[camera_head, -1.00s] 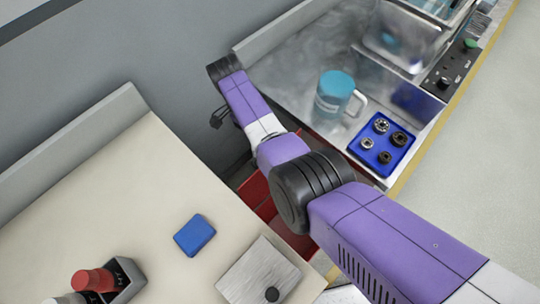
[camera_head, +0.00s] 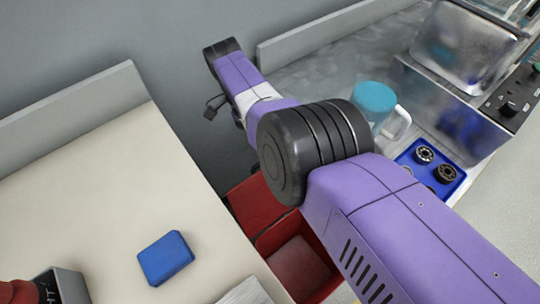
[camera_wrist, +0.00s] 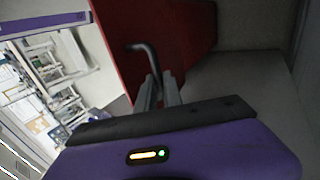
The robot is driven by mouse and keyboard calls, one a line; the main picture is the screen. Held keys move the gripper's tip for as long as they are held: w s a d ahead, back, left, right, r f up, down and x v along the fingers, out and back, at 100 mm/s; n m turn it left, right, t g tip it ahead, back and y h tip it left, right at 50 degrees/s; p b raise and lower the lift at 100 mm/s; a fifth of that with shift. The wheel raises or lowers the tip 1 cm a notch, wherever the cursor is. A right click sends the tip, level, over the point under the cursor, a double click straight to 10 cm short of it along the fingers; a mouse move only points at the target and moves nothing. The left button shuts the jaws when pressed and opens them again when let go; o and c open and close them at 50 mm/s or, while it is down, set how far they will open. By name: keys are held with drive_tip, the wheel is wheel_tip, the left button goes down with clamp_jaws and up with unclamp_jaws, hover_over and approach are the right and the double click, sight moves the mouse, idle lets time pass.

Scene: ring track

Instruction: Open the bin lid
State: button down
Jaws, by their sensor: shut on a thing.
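The red bin (camera_head: 322,268) stands low in the gap between the two counters, partly covered by my arm in the head view. Part of its inside shows from above. A red panel (camera_head: 252,203), which looks like its lid, shows behind that opening; its exact angle is hard to tell. In the wrist view the red lid (camera_wrist: 182,38) fills the upper middle, with a dark bent handle (camera_wrist: 149,54) on it. My gripper (camera_wrist: 160,88) is shut on the handle. The gripper itself is hidden behind my arm in the head view.
The left counter (camera_head: 90,190) holds a blue block (camera_head: 165,258). The right counter holds a teal-topped mug (camera_head: 375,98), a blue tray (camera_head: 445,190) with metal rings, and a metal machine (camera_head: 465,45). A grey wall stands behind. My arm passes close to the mug in the picture.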

idle(0.4)
drive_tip(key=c, duration=1.5)
unclamp_jaws()
drive_tip(key=shift+w+r, duration=0.1)
drive_tip(key=shift+r, duration=0.05)
